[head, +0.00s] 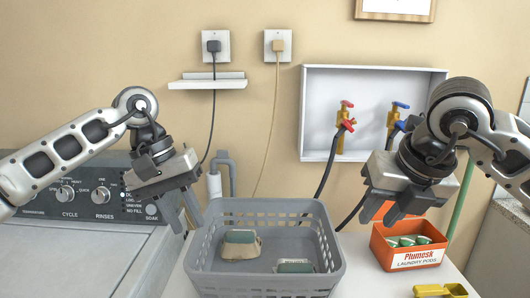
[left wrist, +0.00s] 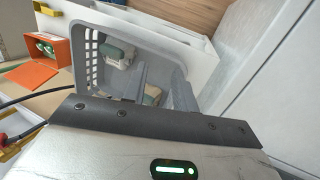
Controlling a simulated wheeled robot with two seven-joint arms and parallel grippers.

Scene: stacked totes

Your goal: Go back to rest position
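My left gripper (head: 183,208) hangs above the left rim of the grey basket, beside the washer panel. Its two fingers are apart and empty; the left wrist view shows the gap between them (left wrist: 163,90).
The grey basket (head: 262,206) holds two green-and-beige items (head: 240,238). An orange laundry pods box (head: 400,262), lid up, holds green pods. A yellow object (head: 440,290) lies in front. The washer (head: 70,250) is left; taps (head: 342,125) sit in the wall recess.

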